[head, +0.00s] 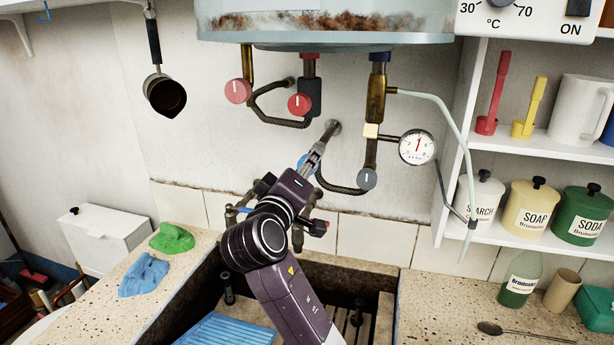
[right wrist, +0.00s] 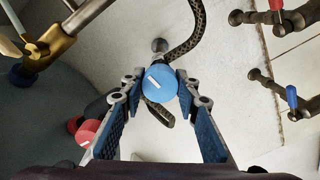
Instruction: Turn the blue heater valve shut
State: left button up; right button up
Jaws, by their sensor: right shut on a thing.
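The blue heater valve (right wrist: 160,83) is a round blue knob with a short white mark, slanted in the right wrist view. In the head view only a blue edge of it (head: 303,161) shows, mostly hidden by my gripper. My right gripper (head: 317,152) reaches up from the trough to the wall below the heater. In the right wrist view its two fingers (right wrist: 160,88) are shut on the blue knob, one on each side. My left gripper is not in view.
Two red knobs (head: 238,91) (head: 299,104), a grey-blue knob (head: 367,179) and a pressure gauge (head: 418,147) hang under the heater tank (head: 325,22). Taps (head: 318,227) stand close below my gripper. A shelf (head: 526,148) with jars is at the right.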

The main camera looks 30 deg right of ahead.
jog(key=shift+r+m+b, duration=0.15)
jog(key=shift+m+b, duration=0.45)
jog(key=shift+m, duration=0.3)
jog(key=shift+r, duration=0.1)
jog(key=o, duration=1.2)
jog(key=shift+c, duration=0.2)
